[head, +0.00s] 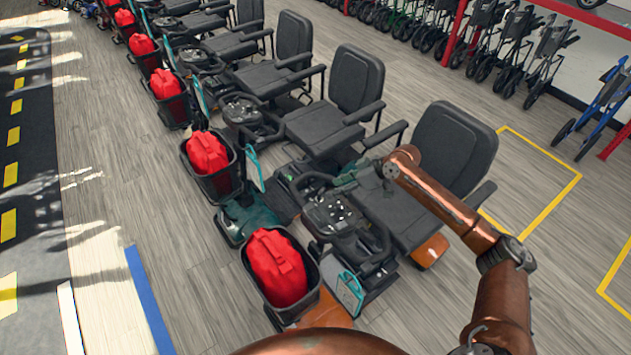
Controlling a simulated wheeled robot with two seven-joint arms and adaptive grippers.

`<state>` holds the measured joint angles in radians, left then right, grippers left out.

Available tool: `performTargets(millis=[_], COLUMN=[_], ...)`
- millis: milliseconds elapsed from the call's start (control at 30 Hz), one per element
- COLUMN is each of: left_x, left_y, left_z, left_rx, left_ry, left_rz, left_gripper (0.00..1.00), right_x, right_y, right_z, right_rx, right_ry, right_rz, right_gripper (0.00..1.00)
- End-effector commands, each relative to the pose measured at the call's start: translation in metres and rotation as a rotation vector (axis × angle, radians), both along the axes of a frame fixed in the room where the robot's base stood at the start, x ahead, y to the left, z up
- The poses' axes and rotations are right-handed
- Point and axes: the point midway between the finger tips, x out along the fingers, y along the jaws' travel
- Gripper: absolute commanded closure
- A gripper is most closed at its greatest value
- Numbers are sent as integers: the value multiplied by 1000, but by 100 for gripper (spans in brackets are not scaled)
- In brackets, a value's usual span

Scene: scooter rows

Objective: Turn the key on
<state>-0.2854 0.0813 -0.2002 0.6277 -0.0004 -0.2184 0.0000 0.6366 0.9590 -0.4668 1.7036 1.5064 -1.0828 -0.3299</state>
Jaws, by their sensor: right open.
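The nearest mobility scooter has a dark grey seat (447,155), orange body panels and a black handlebar console (335,214). The key is too small to make out on the console. My right arm comes in from the lower right, and its right gripper (340,180) hangs above the gap between the seat and the console, at the console's far edge. The right gripper is open and appears empty; I cannot tell whether it touches anything. My left gripper is not in view.
A black basket with a red bag (277,267) is on the scooter's front. More scooters (335,105) stand in a close row behind it. Rollators (525,50) line a red rack at the top right. Open wood floor lies left of the row.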

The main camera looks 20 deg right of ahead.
Motion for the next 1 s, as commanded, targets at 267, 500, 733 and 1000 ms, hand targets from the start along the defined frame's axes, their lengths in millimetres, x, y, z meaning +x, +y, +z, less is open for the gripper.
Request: performTargets(millis=[267,500,733,1000], left_x=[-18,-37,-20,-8], left_y=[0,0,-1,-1], left_z=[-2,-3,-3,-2], left_rx=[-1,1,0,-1], left_ry=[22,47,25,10], left_rz=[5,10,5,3], left_gripper=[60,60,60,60], right_x=[9,23,28,28], right_y=[21,43,50,50], right_z=[-18,-44,-55,-55], right_rx=[-2,-2,-4,-4], right_ry=[0,1,0,-1], right_rz=[10,8,5,5], right_gripper=[56,56,56,58])
